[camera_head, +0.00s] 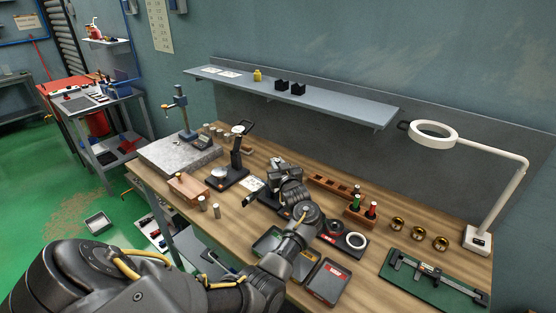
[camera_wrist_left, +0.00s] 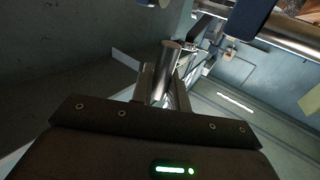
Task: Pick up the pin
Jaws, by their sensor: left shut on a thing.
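My left gripper (camera_head: 283,172) is above the middle of the wooden workbench, with its arm coming in from the lower left. In the left wrist view the left gripper (camera_wrist_left: 162,80) is shut on a grey metal pin (camera_wrist_left: 167,62). The pin is a short plain cylinder between the two fingers, and its round end face shows at the top. In the head view I cannot make out the held pin. Two metal cylinders, one (camera_head: 202,203) and another (camera_head: 216,211), stand beside a wooden block (camera_head: 188,188). My right gripper is not in view.
A granite plate with a gauge stand (camera_head: 184,117) is at the left. A black gauge stand (camera_head: 236,158), trays (camera_head: 327,281), brass rings (camera_head: 397,224), a green caliper mat (camera_head: 432,283) and a ring lamp (camera_head: 433,132) crowd the bench. A shelf (camera_head: 330,99) overhangs the back.

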